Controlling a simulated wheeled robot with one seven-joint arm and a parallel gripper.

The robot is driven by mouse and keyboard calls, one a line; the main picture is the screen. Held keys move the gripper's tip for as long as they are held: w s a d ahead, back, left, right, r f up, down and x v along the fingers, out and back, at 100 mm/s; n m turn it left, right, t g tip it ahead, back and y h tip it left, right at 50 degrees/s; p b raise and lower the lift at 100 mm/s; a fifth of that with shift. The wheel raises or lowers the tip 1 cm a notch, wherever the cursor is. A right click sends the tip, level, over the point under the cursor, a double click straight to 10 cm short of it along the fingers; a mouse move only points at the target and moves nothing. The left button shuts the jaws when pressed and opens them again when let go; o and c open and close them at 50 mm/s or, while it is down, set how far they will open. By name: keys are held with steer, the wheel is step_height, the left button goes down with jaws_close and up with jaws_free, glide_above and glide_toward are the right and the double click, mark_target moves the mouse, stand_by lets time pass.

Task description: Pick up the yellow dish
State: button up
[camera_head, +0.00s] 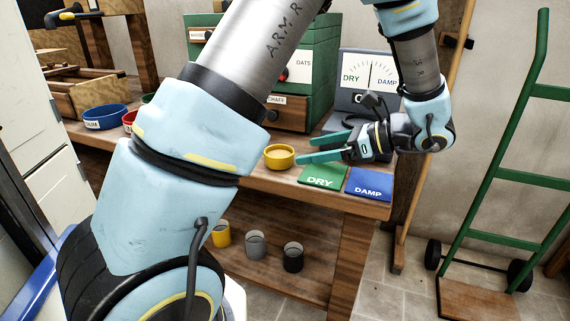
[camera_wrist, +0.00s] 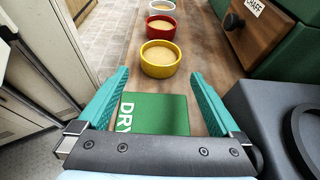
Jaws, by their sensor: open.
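The yellow dish (camera_head: 279,157) is a small round bowl on the wooden bench, just left of my gripper's fingertips in the head view. In the wrist view the yellow dish (camera_wrist: 160,61) stands upright, ahead of the fingers and between their lines, holding tan grain-like contents. My gripper (camera_head: 318,146) is open and empty, with its teal fingers pointing toward the dish. In the wrist view my gripper (camera_wrist: 158,88) shows its two fingers wide apart, with the dish beyond their tips and apart from them.
A green DRY mat (camera_head: 322,176) and a blue DAMP mat (camera_head: 369,184) lie at the bench's right end. A red dish (camera_wrist: 161,27) stands beyond the yellow one. A meter (camera_head: 369,75) and green cabinet (camera_head: 316,75) stand behind. Several cups sit on the lower shelf.

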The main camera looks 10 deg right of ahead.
mark_target(279, 154)
steer(key=x, duration=0.9)
steer(key=shift+w+a, duration=0.15)
steer(key=shift+a, duration=0.1)
steer(key=shift+r, duration=0.1)
steer(key=shift+c, duration=0.4)
steer(key=c, duration=1.1)
